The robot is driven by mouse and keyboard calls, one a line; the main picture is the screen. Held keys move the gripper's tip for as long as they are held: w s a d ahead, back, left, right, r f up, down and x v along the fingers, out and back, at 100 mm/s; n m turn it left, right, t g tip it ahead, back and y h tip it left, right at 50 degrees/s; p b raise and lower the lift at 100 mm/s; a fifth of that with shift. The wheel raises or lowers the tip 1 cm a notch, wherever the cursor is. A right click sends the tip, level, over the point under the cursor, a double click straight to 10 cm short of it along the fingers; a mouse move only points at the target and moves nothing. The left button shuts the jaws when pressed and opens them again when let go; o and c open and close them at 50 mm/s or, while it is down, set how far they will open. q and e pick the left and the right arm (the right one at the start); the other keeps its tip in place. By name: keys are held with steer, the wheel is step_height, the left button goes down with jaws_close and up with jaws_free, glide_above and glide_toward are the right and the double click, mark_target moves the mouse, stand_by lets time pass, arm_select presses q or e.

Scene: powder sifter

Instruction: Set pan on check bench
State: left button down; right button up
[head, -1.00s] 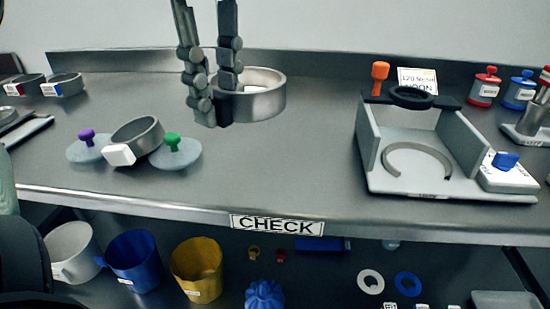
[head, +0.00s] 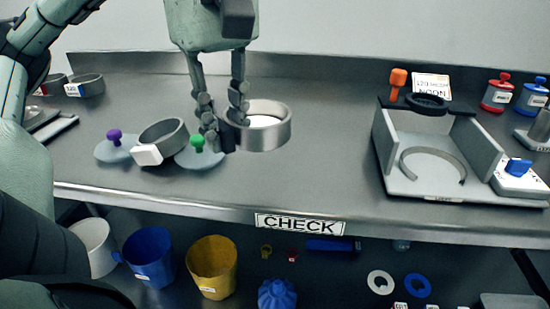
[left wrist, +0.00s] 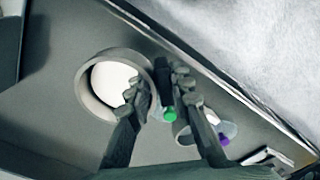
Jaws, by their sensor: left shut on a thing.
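My left gripper (head: 224,130) is shut on a round grey metal pan (head: 270,138) with a pale inside. It grips the dark tab on the pan's left side. The pan is level over the bench (head: 330,130), behind and left of the CHECK label (head: 300,224); I cannot tell whether it touches the top. In the left wrist view the pan (left wrist: 86,96) shows as a ring beside the gripper (left wrist: 160,90), with the tab between the fingers. My right gripper is not in view.
Left of the pan are a green-knobbed lid (head: 197,143), a ring with a white tab (head: 147,155) and a purple-knobbed lid (head: 114,136). A grey fixture (head: 440,185) stands at the right. The bench between the pan and fixture is clear.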

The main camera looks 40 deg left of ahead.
arm_select(q)
steer(key=w+f+b, duration=0.1)
steer(key=w+f, duration=0.1)
steer(key=w, duration=0.1)
steer(key=shift+w+d+f+b, duration=0.1)
steer(key=shift+d+f+b, duration=0.1)
steer(key=shift+d+b, duration=0.2)
glide_above(275, 178)
step_height(275, 178, down, 2)
steer(key=shift+f+b, duration=0.2)
steer(key=shift+b, duration=0.25)
steer(key=shift+f, duration=2)
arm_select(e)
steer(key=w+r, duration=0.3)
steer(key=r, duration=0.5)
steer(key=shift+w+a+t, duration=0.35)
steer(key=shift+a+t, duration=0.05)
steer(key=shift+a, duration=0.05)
arm_select(q)
steer(key=shift+f, duration=0.1)
steer(key=c, duration=1.5)
jaws_free()
steer(key=shift+o, duration=0.7)
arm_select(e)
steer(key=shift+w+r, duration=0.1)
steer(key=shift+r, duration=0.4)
